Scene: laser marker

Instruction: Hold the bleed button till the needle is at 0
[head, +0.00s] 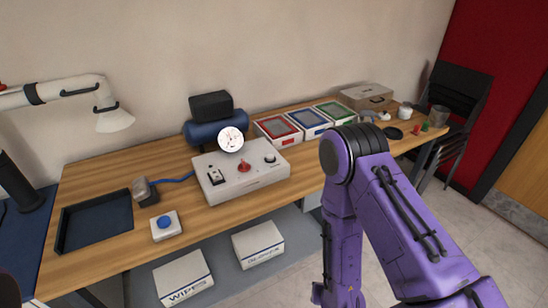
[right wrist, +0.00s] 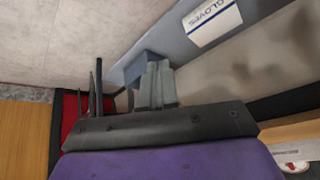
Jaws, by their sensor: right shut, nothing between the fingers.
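The pressure gauge (head: 231,139) is a round white dial on the blue air tank (head: 205,131). Its needle is too small to read. In front is a white control box (head: 240,172) with a black switch (head: 215,176), a red control (head: 244,166) and a black knob (head: 270,158). A blue button (head: 164,221) sits on a small white box at the front left of the table. No label shows which control is the bleed button. My right gripper (right wrist: 155,86) is shut and empty, low in front of the table. It touches no button. My left gripper is not in view.
White boxes (head: 258,243) sit on the lower shelf; the gloves box also shows in the wrist view (right wrist: 212,22).

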